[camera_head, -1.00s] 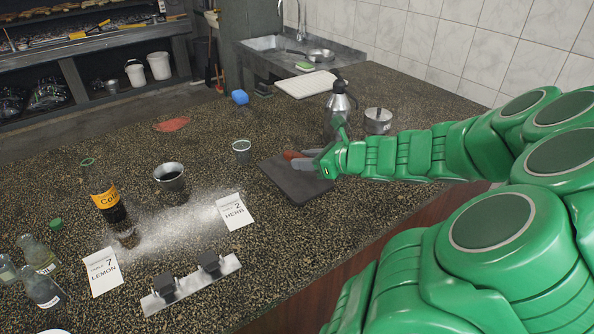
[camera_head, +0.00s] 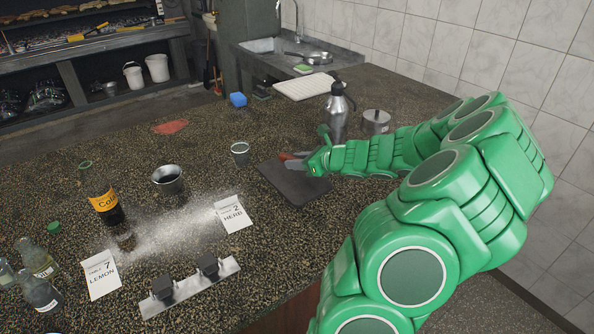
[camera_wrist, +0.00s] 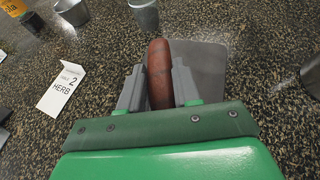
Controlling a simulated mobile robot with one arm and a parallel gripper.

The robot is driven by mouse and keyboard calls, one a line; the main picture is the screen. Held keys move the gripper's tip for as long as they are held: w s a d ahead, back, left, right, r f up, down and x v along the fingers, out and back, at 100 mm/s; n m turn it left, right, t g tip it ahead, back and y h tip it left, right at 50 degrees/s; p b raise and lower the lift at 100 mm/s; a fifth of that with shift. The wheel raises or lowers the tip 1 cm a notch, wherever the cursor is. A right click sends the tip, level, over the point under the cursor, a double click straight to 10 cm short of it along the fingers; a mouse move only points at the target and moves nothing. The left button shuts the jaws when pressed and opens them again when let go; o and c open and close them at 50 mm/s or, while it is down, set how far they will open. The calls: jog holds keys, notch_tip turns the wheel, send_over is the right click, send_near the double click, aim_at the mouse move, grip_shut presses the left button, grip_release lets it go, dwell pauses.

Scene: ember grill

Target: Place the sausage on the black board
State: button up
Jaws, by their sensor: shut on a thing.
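The sausage (camera_wrist: 158,72) is reddish brown and shows in the wrist view between the two grey fingers of my gripper (camera_wrist: 158,88). My gripper is shut on it. In the head view the sausage (camera_head: 287,156) is a small red bit at the tip of my gripper (camera_head: 297,161), over the far part of the black board (camera_head: 288,186). In the wrist view the board (camera_wrist: 203,68) looks grey and lies behind and to the right of the sausage. I cannot tell whether the sausage touches it.
A metal flask (camera_head: 337,115) and a metal pot (camera_head: 376,121) stand behind my arm. A small cup (camera_head: 240,153) is left of the board. The HERB card (camera_head: 233,213), a metal cup (camera_head: 168,179) and a dark bottle (camera_head: 102,194) are farther left.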

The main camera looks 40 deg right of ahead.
aim_at(297, 177)
jog(key=shift+w+d+f, duration=0.2)
jog(key=shift+w+f, duration=0.1)
jog(key=shift+f, duration=0.2)
jog(key=shift+w+d+f, duration=0.15)
jog(key=shift+w+f, duration=0.1)
jog(key=shift+f, duration=1.5)
jog(key=shift+f, duration=0.4)
jog(key=o, duration=0.8)
jog(key=shift+o, duration=1.4)
jog(key=shift+a+f, duration=0.1)
